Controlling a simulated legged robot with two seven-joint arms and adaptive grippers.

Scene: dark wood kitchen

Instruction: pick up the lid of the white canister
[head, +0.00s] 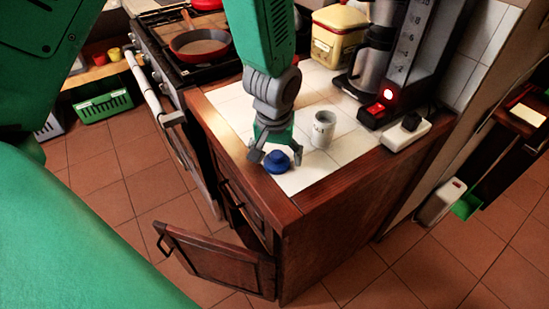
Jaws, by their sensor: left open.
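A blue lid (277,162) with a raised middle lies on the white tiled counter top near its front edge. The white canister (323,129) stands upright to the right of it and a little farther back, with no lid on it. My left gripper (275,156) points down right over the blue lid. Its two fingers are spread, one on each side of the lid; I cannot tell whether they touch it. My right gripper is out of view.
A coffee machine (411,60) with a lit red switch and a yellow box (339,36) stand at the back of the counter. A stove with a red pan (200,43) is at left. A cabinet door (215,258) hangs open below the counter.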

